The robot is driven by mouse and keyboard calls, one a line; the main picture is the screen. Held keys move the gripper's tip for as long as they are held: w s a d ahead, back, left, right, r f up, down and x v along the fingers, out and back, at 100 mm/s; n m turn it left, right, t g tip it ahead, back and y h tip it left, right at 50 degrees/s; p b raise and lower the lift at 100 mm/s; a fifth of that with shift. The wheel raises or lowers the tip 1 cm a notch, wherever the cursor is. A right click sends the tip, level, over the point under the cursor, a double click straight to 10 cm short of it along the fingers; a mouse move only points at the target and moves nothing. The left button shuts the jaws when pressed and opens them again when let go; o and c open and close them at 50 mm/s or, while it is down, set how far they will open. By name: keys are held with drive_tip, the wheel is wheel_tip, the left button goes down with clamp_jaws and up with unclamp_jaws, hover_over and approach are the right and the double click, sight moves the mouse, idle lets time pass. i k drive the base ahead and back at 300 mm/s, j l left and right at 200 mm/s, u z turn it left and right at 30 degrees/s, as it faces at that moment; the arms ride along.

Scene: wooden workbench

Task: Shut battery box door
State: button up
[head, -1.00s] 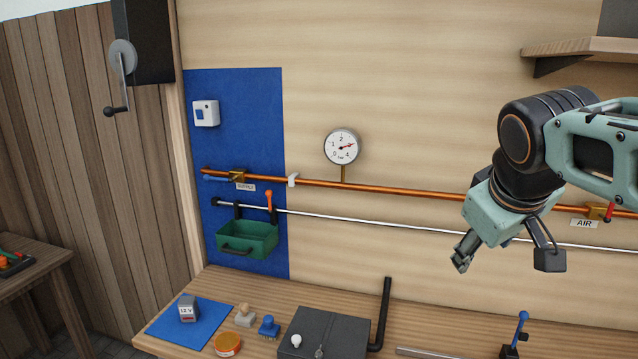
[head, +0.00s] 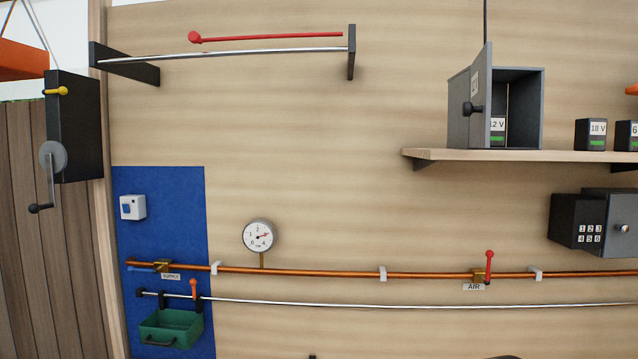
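The battery box (head: 525,73) is a grey box standing on the wooden shelf at the upper right of the head view. Its door (head: 482,68) stands open at the left side of the opening, swung out toward me. A dark knob (head: 472,108) sticks out from the door. A 12 V battery (head: 497,130) shows inside the box, partly hidden by the door. My gripper is not in view.
An 18 V battery (head: 591,134) and another battery (head: 627,135) stand on the shelf (head: 520,156) right of the box. A dark keypad box (head: 577,222) is on the wall below. A red-handled AIR valve (head: 489,268) sits on the copper pipe.

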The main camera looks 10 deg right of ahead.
sight(478, 109)
drive_tip(key=z, duration=0.8)
